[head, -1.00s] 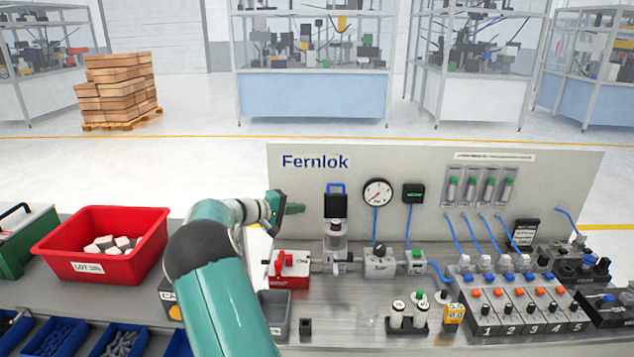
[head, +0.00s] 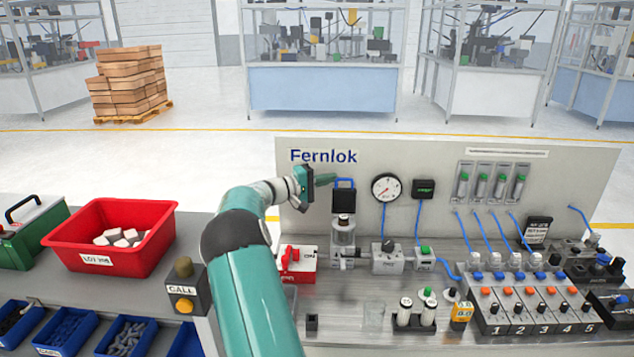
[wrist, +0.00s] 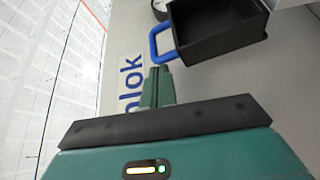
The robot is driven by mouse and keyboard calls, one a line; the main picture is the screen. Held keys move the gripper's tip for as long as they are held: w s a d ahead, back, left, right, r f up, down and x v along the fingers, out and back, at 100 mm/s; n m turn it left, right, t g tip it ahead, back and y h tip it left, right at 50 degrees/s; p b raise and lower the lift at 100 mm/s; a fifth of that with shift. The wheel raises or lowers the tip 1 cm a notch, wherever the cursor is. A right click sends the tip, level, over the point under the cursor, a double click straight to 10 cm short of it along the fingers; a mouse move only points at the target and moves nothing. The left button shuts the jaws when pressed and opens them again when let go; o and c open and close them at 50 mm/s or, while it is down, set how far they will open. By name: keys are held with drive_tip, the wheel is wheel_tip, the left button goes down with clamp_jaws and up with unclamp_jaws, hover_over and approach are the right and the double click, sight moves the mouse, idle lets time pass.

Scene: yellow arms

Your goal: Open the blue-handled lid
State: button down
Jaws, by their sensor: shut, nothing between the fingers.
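The lid (head: 343,201) is a black box-like cover with a blue loop handle (head: 344,184) at its top. It stands upright against the panel, above a clear cylinder unit (head: 342,229). In the wrist view the lid (wrist: 222,35) shows a dark hollow side, and its blue handle (wrist: 156,42) sticks out on the left. My gripper (head: 331,178) is just left of the handle in the head view. In the wrist view its fingertips (wrist: 157,73) are together and empty, very near the handle. I cannot tell whether they touch it.
The grey Fernlok panel (head: 400,160) stands behind. A round gauge (head: 387,188) is right of the lid. A red block (head: 297,265) sits below my gripper. A red bin (head: 75,250) and a CALL button box (head: 186,288) are on the left; several numbered valves fill the right.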

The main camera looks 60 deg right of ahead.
idle(0.4)
drive_tip(key=s+a+m, duration=0.1)
drive_tip(key=a+r+m+g+h, duration=0.1)
drive_tip(key=a, duration=0.1)
drive_tip(key=shift+s+m, duration=0.3)
drive_tip(key=shift+s, duration=0.1)
drive_tip(key=shift+a, duration=0.1)
